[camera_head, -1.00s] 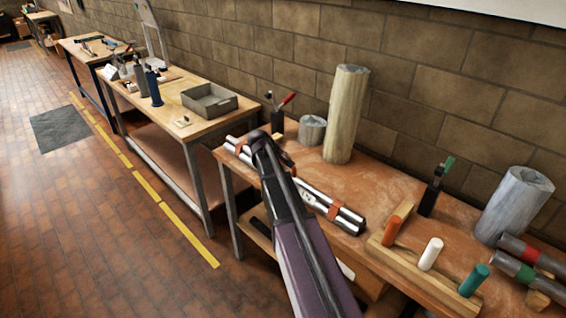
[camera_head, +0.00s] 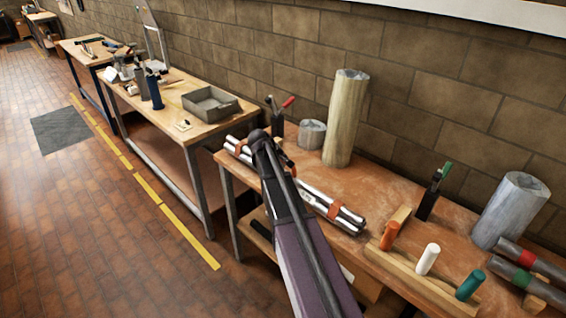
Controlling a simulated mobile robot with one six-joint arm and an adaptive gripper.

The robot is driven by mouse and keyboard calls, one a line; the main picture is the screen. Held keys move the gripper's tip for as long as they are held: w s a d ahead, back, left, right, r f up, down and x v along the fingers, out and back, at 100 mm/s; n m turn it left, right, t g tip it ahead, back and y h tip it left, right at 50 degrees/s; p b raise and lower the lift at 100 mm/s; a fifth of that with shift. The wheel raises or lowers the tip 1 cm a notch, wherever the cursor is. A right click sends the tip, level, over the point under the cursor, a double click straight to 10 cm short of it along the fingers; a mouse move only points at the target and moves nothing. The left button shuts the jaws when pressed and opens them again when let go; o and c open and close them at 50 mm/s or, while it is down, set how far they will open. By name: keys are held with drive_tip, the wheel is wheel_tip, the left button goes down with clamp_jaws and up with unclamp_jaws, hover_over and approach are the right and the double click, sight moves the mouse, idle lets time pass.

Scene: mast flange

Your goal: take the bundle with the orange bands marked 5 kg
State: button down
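The bundle of shiny metal rods with orange bands (camera_head: 333,209) lies on the near workbench, along its front left part. My gripper (camera_head: 284,160) is over the middle of the bundle, and my dark arm hides part of the rods. The fingers are mostly hidden, so I cannot tell whether they are open, shut or touching the rods.
The near workbench (camera_head: 390,185) also holds a tall beige roll (camera_head: 345,117), a small grey roll (camera_head: 312,134), a rack with orange, white and green handles (camera_head: 424,277), a grey cylinder (camera_head: 511,210) and dark bars with red and green bands (camera_head: 527,281). A brick wall stands behind.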

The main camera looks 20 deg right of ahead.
drive_tip(key=shift+r+p, duration=2.25)
drive_tip(key=shift+r, duration=0.15)
